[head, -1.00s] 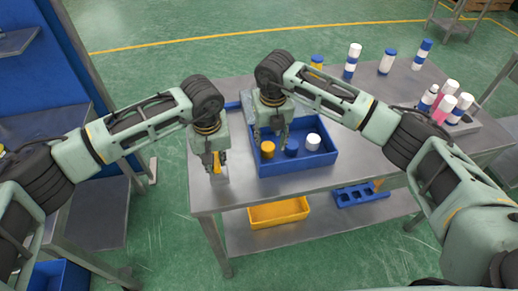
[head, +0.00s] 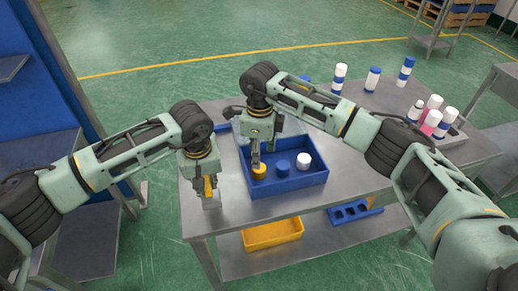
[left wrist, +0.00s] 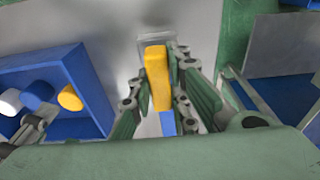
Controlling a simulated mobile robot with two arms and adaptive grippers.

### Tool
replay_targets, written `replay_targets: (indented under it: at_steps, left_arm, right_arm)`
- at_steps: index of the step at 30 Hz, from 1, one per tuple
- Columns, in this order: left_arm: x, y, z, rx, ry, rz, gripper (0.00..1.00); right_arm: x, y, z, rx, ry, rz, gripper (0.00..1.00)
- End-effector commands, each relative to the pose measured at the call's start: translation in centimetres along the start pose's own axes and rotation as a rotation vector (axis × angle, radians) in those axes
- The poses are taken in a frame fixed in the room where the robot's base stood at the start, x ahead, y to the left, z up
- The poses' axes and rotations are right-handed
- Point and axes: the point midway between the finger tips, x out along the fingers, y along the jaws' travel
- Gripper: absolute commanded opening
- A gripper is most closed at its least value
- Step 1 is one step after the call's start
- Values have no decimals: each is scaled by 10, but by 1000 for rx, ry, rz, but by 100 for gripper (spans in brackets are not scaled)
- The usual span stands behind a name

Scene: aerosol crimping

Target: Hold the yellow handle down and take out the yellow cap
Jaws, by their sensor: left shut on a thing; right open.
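The yellow handle (head: 208,187) stands near the table's left front edge. My left gripper (head: 207,184) is shut on it, with one finger on each side. In the left wrist view the handle (left wrist: 157,78) shows between the fingers, with a blue part (left wrist: 168,124) below it. The yellow cap (head: 259,172) sits in the left part of the blue tray (head: 290,185). My right gripper (head: 262,158) is open, pointing down at the yellow cap. Its fingertips are close to the cap's top; whether they touch it is unclear.
A blue cap (head: 282,168) and a white cap (head: 303,160) sit in the tray, right of the yellow cap. Several bottles stand along the table's back and right. A yellow bin (head: 272,235) and a blue rack (head: 352,211) are on the shelf below.

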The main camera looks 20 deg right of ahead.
Motion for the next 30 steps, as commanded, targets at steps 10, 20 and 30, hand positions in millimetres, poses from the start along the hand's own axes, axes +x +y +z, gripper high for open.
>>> replay_targets:
  at_steps: [10,20,30]
  left_arm:
    - [6,-1,6,3,-16,-5,0]
    - [6,-1,6,3,-16,-5,0]
    - [6,-1,6,3,-16,-5,0]
  right_arm:
    - [-7,-3,2,-446,7,26,47]
    - [8,-2,1,-490,7,32,47]
    - [42,-2,0,-489,7,32,47]
